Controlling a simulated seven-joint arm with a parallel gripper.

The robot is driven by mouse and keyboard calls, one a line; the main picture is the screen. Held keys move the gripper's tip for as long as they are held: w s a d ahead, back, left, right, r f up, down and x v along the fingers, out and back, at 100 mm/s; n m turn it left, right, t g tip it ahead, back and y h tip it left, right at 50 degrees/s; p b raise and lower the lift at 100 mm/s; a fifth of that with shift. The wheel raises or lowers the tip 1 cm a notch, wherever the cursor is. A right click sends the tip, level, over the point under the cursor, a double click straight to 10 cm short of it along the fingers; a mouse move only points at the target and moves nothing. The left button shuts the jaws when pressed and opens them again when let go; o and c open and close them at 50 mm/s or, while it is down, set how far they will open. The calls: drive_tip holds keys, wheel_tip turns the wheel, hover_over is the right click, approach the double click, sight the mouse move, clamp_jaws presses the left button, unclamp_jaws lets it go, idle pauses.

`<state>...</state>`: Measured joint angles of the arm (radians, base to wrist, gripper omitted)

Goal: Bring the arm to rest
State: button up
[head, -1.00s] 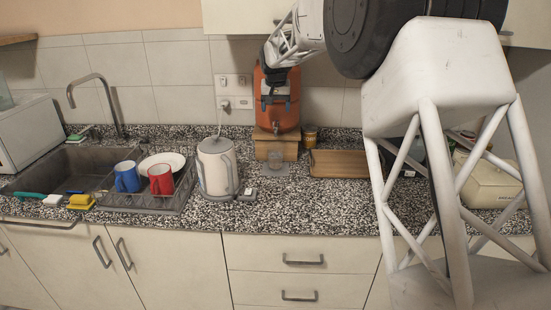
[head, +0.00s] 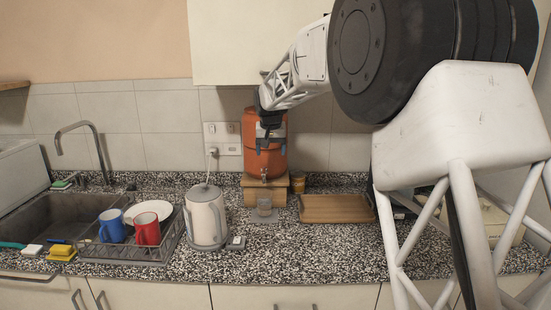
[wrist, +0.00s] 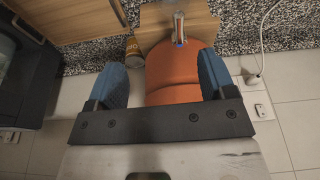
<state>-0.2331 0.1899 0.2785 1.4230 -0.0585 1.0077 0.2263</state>
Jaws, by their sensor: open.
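My gripper (head: 270,138) hangs in front of the orange dispenser (head: 250,155) in the head view, its fingers pointing down. The wrist view shows my gripper (wrist: 162,68) open, with its two blue fingers wide apart and nothing held between them. The orange dispenser (wrist: 172,75) shows between and beyond the fingers there. I cannot tell whether a finger touches it. My white and black arm reaches in from the right of the head view.
A jar (head: 298,183) and wooden tray (head: 335,209) are to the right. A kettle (head: 206,217) and rack (head: 128,254) with mugs are left. Cupboards (head: 262,40) hang above.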

drive_tip(key=s+d+r, duration=0.1)
drive_tip(key=s+d, duration=0.4)
drive_tip(key=s, duration=0.5)
drive_tip(key=s+d+r, duration=0.1)
drive_tip(key=s+d, duration=0.3)
drive_tip(key=s, duration=0.6)
drive_tip(key=s+d+r, duration=0.2)
drive_tip(key=s+d, duration=0.3)
drive_tip(key=s, duration=0.5)
drive_tip(key=s+d+f, duration=0.2)
drive_tip(key=s+f, duration=0.1)
drive_tip(key=s, duration=0.6)
drive_tip(key=s+d+f, duration=0.2)
drive_tip(key=s+f, duration=0.2)
drive_tip(key=s, duration=0.6)
drive_tip(key=s+d+f, duration=0.2)
drive_tip(key=s+f, duration=0.2)
drive_tip(key=s, duration=0.6)
drive_tip(key=shift+s+d+f+m, duration=0.15)
drive_tip(key=shift+d+f+m, duration=0.05)
drive_tip(key=shift+d+m, duration=0.1)
